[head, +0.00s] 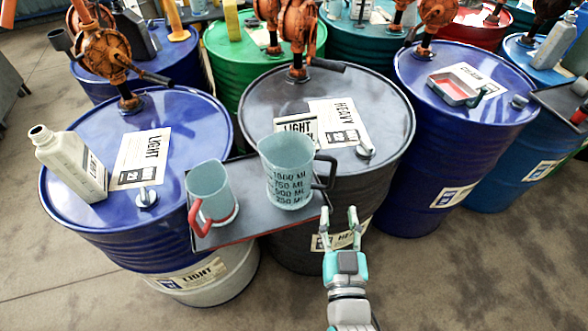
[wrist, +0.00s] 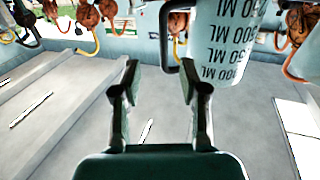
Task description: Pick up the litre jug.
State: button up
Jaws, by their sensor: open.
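The litre jug (head: 287,170) is a pale, translucent measuring jug with printed ML marks and a dark handle (head: 326,171) on its right. It stands upright on a dark tray (head: 247,227) between the blue and dark drums. My gripper (head: 339,214) is open and empty, just right of and in front of the jug, near its handle. In the wrist view the jug (wrist: 226,45) shows upside down at the upper right, its handle (wrist: 168,38) beyond my open fingers (wrist: 159,72). I see no contact between fingers and handle.
A smaller jug with a red handle (head: 211,192) stands left of the litre jug on the same tray. A cream bottle (head: 70,165) stands on the blue drum (head: 200,110). Orange pumps (head: 298,30) rise behind. Bare floor (head: 450,280) lies at the front right.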

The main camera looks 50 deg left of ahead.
aim_at(333, 178)
jog(key=x, duration=0.9)
jog(key=shift+s+a+r, duration=0.2)
jog(key=shift+r, duration=0.1)
jog(key=shift+w+a, duration=0.5)
grip_shut()
